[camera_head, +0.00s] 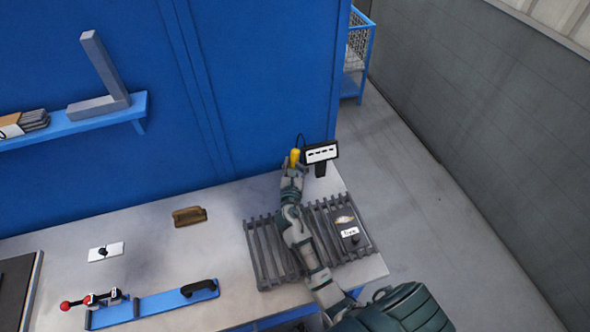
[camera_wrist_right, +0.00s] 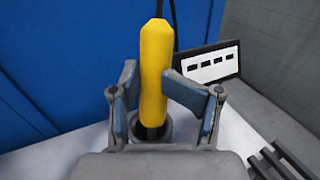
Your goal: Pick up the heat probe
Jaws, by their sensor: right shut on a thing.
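The heat probe (camera_wrist_right: 154,75) has a yellow handle and a black cable at its top. It stands upright between the fingers of my right gripper (camera_wrist_right: 160,95), which is shut on it. A grey round holder (camera_wrist_right: 152,127) shows around the probe's lower end; I cannot tell whether the probe is clear of it. In the head view the yellow probe (camera_head: 294,157) shows at the table's back right, at the tip of my right arm. My left gripper is not in view.
A black display (camera_head: 321,153) stands just right of the probe. Grey slatted racks (camera_head: 262,255) lie under my right arm, with a dark box (camera_head: 350,228) on them. A blue wall (camera_head: 250,100) rises behind the table (camera_head: 220,240). A brown block (camera_head: 189,216) lies to the left.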

